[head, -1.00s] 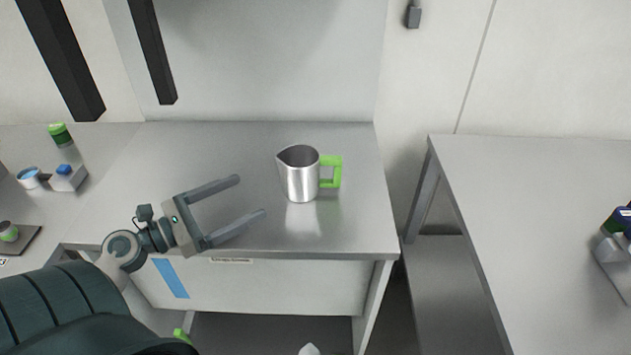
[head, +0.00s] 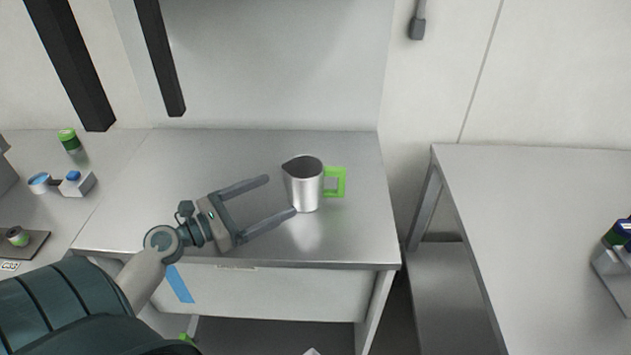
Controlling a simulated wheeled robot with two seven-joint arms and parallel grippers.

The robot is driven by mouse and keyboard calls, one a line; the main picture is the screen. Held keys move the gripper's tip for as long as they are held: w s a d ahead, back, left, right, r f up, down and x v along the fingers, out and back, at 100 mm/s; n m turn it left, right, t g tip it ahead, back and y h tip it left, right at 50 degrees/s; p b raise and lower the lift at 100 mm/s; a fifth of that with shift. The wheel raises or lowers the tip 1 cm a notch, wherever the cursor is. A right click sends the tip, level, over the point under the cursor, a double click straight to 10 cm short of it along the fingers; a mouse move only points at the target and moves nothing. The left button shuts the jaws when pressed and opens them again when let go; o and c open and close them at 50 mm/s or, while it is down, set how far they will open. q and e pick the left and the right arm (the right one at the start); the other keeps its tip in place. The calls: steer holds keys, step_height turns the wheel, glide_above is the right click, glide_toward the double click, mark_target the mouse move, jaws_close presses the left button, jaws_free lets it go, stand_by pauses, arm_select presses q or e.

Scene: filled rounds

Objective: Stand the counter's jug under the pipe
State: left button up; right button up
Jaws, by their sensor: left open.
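The jug (head: 303,188) is a steel pitcher with a green handle (head: 335,182) on its right side and a spout on its left. It stands upright on the steel counter (head: 210,158). My left gripper (head: 281,195) is open and points right, its fingertips close to the jug's left side. The lower fingertip overlaps the jug's lower left edge in the picture; I cannot tell whether they touch. Nothing is between the fingers. My right gripper is not in view. I cannot identify a pipe for certain.
A green-lidded jar (head: 69,140), a blue-topped cup (head: 39,181) and a small box with a blue knob (head: 77,184) stand at the left. A second table (head: 540,210) is at the right, across a gap. Two dark bars (head: 160,60) hang at the upper left.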

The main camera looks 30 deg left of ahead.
mark_target(291, 188)
arm_select(q)
steer(key=p+x, duration=0.1)
steer(key=x, duration=0.4)
steer(key=shift+w+r+p, duration=0.1)
steer(key=shift+p, duration=0.25)
steer(key=shift+w+d, duration=0.2)
steer(key=shift+w, duration=0.2)
steer(key=shift+w+p, duration=0.35)
steer(key=shift+w, duration=0.1)
steer(key=p+x, duration=0.1)
steer(key=x, duration=0.2)
steer(key=shift+w, duration=0.4)
steer(key=shift+w+d+p, duration=0.1)
steer(key=shift+w+p, duration=0.2)
